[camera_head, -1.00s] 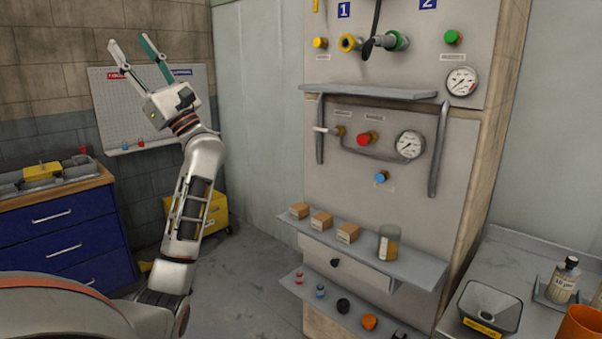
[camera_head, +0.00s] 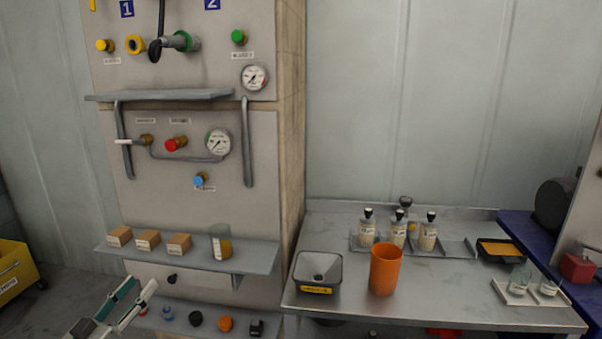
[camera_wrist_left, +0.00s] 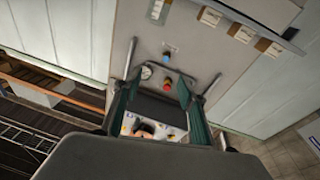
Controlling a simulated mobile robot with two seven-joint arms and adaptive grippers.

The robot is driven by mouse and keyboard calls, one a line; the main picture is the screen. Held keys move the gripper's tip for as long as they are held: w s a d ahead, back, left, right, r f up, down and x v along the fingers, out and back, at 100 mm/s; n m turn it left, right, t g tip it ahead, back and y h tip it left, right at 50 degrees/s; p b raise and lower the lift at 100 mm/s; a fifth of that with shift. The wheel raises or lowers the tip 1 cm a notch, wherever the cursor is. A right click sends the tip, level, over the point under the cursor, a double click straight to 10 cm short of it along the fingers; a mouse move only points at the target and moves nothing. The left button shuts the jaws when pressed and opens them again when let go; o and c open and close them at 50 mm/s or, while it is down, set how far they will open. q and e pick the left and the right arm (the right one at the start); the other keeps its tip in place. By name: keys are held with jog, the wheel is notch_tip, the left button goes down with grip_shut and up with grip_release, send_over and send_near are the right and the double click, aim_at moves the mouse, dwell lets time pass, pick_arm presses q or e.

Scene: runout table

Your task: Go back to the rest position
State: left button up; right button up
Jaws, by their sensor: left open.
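My left gripper (camera_head: 122,303) shows at the lower left of the head view, its two fingers apart and nothing between them. It is in front of the lower part of the panel cabinet (camera_head: 190,200), left of the lower shelf with small knobs. In the left wrist view the same gripper (camera_wrist_left: 165,95) has its fingers spread, with the panel's gauge, red knob and blue knob seen beyond them. The rest of my left arm is out of the head view. My right gripper is not in view.
A shelf (camera_head: 262,254) holds several small boxes and a beaker of amber liquid. A yellow bin (camera_head: 14,268) stands on the floor at left.

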pick_arm(q)
jog(key=s+d+f+m+g, duration=0.2)
jog(key=s+f+m+g, duration=0.1)
jog(key=s+f, duration=0.65)
jog(key=s+d+f+m+g+y, duration=0.1)
jog(key=s+d+f+m+g, duration=0.2)
jog(key=s+f, duration=0.65)
jog(key=s+d+f+m+g, duration=0.1)
jog(key=s+f+m+g, duration=0.3)
jog(key=f, duration=0.9)
jog(key=s+d+n, duration=0.2)
jog(key=d+n, duration=0.4)
jog(key=d, duration=0.8)
jog(key=shift+f+t, duration=0.35)
jog(key=shift+t, duration=0.05)
jog(key=shift+d, duration=0.1)
jog(key=shift+s, duration=0.1)
jog(key=c, duration=0.4)
